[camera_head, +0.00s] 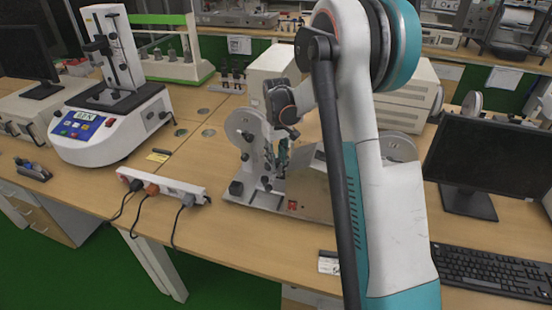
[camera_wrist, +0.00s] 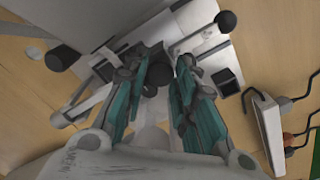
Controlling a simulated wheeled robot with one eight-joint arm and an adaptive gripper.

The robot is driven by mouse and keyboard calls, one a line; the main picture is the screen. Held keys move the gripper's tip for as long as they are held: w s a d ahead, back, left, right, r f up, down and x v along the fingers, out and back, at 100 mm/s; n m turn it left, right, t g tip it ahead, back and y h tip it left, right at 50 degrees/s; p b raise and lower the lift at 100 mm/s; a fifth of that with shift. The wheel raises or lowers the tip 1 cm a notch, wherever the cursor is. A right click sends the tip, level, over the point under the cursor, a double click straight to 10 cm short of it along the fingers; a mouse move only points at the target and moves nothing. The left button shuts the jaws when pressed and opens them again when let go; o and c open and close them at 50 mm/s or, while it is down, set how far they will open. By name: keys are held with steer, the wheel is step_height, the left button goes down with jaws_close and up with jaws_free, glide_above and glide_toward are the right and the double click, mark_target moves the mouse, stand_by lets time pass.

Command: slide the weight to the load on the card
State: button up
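A grey metal tester with a round disc (camera_head: 244,128) and a base plate (camera_head: 255,197) stands on the bench. My gripper (camera_head: 281,158) is low at its right side, partly hidden by my arm in the head view. In the wrist view the teal fingers of my gripper (camera_wrist: 167,68) are apart, pointing at the tester's metal body (camera_wrist: 205,40). A small dark round part (camera_wrist: 150,90) shows between them; I cannot tell whether they touch it. Black knobs (camera_wrist: 61,58) sit on the tester. I cannot tell which part is the weight.
A power strip (camera_head: 165,186) with plugs lies left of the tester, a white test machine (camera_head: 110,120) farther left. A monitor (camera_head: 488,158) and keyboard (camera_head: 495,272) are at right. Bare bench (camera_head: 225,235) lies in front of the tester. White boxes stand behind it.

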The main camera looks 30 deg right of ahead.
mark_target(277, 160)
steer(key=shift+o, duration=1.1)
steer(key=shift+r, duration=0.1)
step_height(277, 160, up, 12)
